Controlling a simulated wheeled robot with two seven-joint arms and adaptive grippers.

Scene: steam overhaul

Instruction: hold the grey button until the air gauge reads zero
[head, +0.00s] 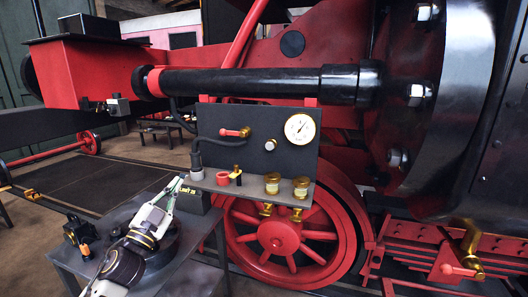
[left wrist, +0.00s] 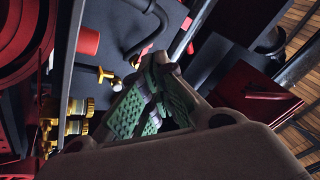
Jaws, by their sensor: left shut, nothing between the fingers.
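The grey button (head: 270,144) is a small light round knob on the dark panel (head: 255,160) in the head view. The air gauge (head: 300,128) is a white dial in a brass rim, up and right of the button. Its needle and figures are too small to read surely. My left gripper (head: 179,184) is below and left of the panel, apart from the button. In the left wrist view its green-padded fingers (left wrist: 151,104) are shut with nothing between them. My right gripper is not in view.
A red-handled valve (head: 235,132) sits left of the button. The panel's shelf (head: 252,188) carries a red cup (head: 222,178) and two brass pots (head: 272,182). A grey hose (head: 215,143) bends down the panel's left side. A thick black cylinder (head: 245,82) runs above.

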